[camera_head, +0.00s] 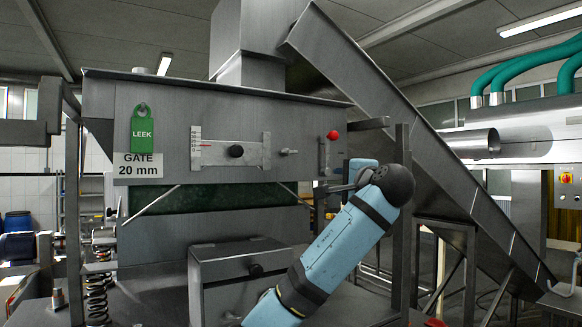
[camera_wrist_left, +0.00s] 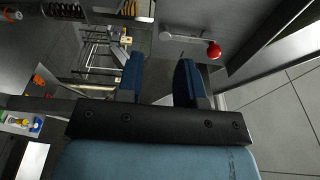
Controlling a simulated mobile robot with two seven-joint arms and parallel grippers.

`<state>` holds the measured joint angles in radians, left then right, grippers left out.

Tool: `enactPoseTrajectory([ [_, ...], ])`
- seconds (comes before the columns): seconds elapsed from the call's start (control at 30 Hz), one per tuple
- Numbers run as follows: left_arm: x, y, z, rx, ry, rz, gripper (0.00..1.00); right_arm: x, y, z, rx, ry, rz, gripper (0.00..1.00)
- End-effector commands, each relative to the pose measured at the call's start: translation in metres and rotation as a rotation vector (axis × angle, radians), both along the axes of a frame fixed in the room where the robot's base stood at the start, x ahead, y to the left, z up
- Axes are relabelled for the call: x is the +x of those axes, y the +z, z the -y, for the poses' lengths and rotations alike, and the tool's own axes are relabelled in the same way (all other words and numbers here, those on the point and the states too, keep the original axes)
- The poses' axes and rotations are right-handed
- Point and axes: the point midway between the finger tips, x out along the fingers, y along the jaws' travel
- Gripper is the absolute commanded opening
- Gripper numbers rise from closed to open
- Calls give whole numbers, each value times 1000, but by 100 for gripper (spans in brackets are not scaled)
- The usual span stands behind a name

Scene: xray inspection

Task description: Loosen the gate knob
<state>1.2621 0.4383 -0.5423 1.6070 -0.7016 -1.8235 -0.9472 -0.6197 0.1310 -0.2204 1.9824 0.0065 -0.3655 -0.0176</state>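A black round knob (camera_head: 235,151) sits on the metal gate plate (camera_head: 212,153), beside a small scale with a red mark. A small metal handle (camera_head: 289,152) sticks out to its right. A sign reading "GATE 20 mm" (camera_head: 139,165) is further left. My left gripper (camera_head: 338,188) is right of and below the knob, apart from it, in front of the machine's right end. In the left wrist view its two blue fingers (camera_wrist_left: 160,78) stand apart with nothing held between them. I cannot make out the black knob there. My right gripper is in neither view.
A red ball lever (camera_head: 333,135) is just above my left gripper; its red ball (camera_wrist_left: 214,50) also shows in the wrist view. A green LEEK tag (camera_head: 144,132) hangs left. A metal box (camera_head: 240,272) juts out below. A sloping chute (camera_head: 430,150) stands right.

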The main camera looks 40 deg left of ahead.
Motion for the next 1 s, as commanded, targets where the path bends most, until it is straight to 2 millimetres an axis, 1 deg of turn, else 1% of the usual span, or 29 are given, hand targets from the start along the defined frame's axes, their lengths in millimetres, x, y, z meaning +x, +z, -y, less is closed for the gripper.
enactPoseTrajectory([
  [0.03,-13,23,-6,-1,43,18,34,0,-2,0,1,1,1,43],
  [0.1,-27,44,-11,-6,91,27,34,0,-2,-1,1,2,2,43],
  [0.2,-41,64,-16,-14,135,37,34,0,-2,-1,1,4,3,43],
  [0.3,-47,72,-21,-19,155,40,34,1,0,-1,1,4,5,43],
  [0.37,-47,74,-25,-20,160,40,34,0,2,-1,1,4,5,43],
  [0.47,-43,75,-37,-19,159,38,34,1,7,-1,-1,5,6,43],
  [0.57,-38,76,-56,-18,160,39,34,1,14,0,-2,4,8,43],
  [0.8,-23,76,-106,-19,159,38,34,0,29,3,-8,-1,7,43],
  [1.0,-14,74,-137,-19,157,38,34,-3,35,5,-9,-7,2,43],
])
